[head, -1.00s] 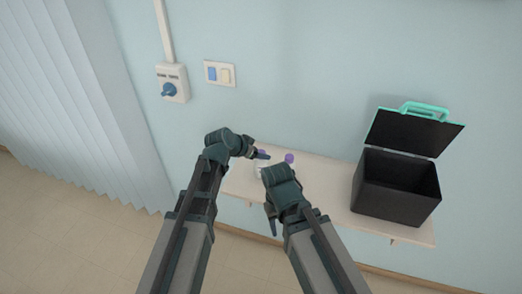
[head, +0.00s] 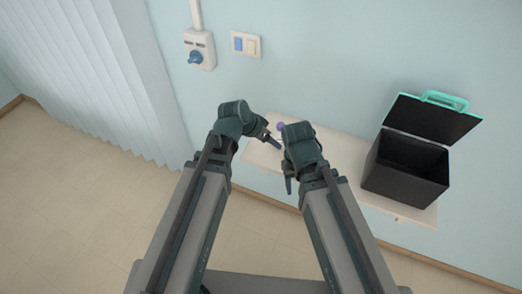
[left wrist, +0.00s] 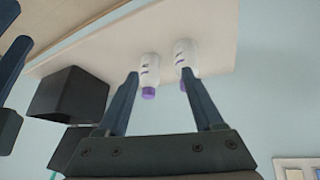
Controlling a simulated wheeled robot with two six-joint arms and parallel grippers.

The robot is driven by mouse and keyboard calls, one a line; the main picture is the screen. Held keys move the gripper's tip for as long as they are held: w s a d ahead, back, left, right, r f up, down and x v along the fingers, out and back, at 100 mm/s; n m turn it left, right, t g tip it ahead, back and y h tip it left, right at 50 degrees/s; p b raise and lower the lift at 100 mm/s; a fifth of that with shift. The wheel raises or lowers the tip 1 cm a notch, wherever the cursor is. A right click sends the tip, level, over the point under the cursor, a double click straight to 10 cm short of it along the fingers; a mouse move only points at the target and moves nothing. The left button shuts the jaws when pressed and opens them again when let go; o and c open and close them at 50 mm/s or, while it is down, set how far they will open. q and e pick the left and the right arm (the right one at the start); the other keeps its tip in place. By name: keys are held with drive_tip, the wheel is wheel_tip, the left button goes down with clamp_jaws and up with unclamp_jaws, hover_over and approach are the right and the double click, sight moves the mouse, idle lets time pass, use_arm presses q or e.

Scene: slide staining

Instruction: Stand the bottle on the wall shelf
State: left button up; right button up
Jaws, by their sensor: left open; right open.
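Two white bottles with purple caps stand on the wall shelf (head: 345,155). In the left wrist view, which is upside down, one bottle (left wrist: 149,68) shows between the fingers and the other (left wrist: 186,52) by the right finger's tip. In the head view only a purple cap (head: 280,126) shows; the grippers hide the rest. My left gripper (head: 273,140) is open and empty, pointing at the bottles; its fingers also frame the left wrist view (left wrist: 160,76). I cannot tell whether a finger touches a bottle. My right gripper (head: 289,180) is open, pointing down in front of the shelf.
A black box (head: 405,170) with its teal-edged lid open stands on the right of the shelf. A dial switch box (head: 199,50) and a switch plate (head: 245,44) are on the wall. Blinds (head: 115,80) hang at the left. The shelf between bottles and box looks clear.

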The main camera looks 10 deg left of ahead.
use_arm(q)
drive_tip(key=s+a+f+n+g+y, duration=0.1)
drive_tip(key=s+g+y, duration=0.1)
drive_tip(key=s, duration=0.5)
drive_tip(key=s+a+f+n+g+y, duration=0.1)
drive_tip(key=s+f+n+g+y, duration=0.1)
drive_tip(key=s+y, duration=0.2)
drive_tip(key=s, duration=0.3)
drive_tip(key=shift+s+a+n+g, duration=0.2)
drive_tip(key=shift+n+g, duration=0.1)
drive_tip(key=shift+g, duration=0.1)
